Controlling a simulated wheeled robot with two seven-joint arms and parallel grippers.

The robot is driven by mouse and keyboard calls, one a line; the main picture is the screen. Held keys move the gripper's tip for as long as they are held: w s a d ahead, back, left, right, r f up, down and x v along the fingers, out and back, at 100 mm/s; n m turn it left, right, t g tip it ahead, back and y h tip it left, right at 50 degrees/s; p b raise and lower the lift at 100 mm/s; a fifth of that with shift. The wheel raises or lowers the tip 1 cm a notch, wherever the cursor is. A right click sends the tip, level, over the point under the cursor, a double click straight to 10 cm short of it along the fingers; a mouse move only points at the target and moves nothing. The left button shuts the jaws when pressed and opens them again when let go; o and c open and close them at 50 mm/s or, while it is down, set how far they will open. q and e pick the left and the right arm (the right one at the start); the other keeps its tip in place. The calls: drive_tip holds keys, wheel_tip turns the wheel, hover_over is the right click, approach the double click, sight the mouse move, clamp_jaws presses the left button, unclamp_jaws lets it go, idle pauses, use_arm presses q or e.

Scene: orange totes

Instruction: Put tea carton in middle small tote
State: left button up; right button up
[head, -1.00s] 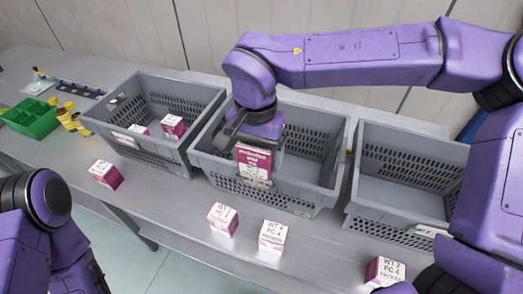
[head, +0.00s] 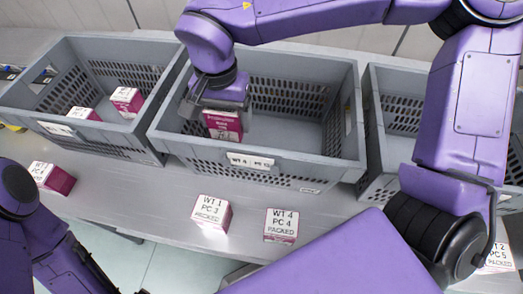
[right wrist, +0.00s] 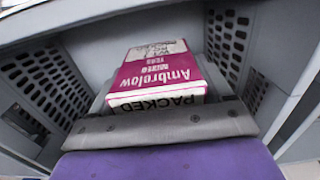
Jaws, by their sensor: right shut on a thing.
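My right gripper (head: 222,108) is shut on a magenta and white tea carton (head: 223,125), pointing down inside the middle grey tote (head: 270,172). The carton is in the left part of this tote, close behind its front wall. In the right wrist view the carton (right wrist: 158,72) shows its printed side beyond the gripper edge, with slotted tote walls on both sides. Whether the carton touches the tote floor cannot be told. My left arm shows at the lower left, but its gripper is out of view.
A left grey tote (head: 75,137) holds two similar cartons (head: 126,100). A right grey tote (head: 382,160) is partly hidden by my right arm. Cartons stand on the table in front: one at left (head: 52,177), two in the middle (head: 212,213) (head: 281,225), one at right (head: 497,257).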

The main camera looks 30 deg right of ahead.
drive_tip(key=shift+s+d+f, duration=0.1)
drive_tip(key=shift+f, duration=0.5)
drive_tip(key=w+d+f+p, duration=0.1)
drive_tip(key=d+f, duration=0.2)
drive_tip(key=d, duration=0.1)
drive_tip(key=w+d+f+p, duration=0.1)
drive_tip(key=w+d+f, duration=0.1)
drive_tip(key=d+f, duration=0.1)
drive_tip(key=w+d+f+p, duration=0.2)
drive_tip(key=d+f, duration=0.1)
drive_tip(key=d, duration=0.2)
drive_tip(key=shift+w+d+f, duration=0.2)
drive_tip(key=shift+d+f, duration=0.1)
drive_tip(key=shift+f, duration=0.05)
wheel_tip(320, 180, down, 3)
drive_tip(key=shift+f, duration=0.1)
use_arm(q)
drive_tip(key=r, duration=0.3)
drive_tip(key=shift+s, duration=0.2)
use_arm(e)
drive_tip(key=shift+a, duration=0.1)
drive_tip(key=o, duration=1.1)
use_arm(q)
drive_tip(key=shift+f+b, duration=0.35)
drive_tip(key=shift+b, duration=0.05)
use_arm(e)
wheel_tip(320, 180, up, 12)
drive_tip(key=shift+r, duration=0.15)
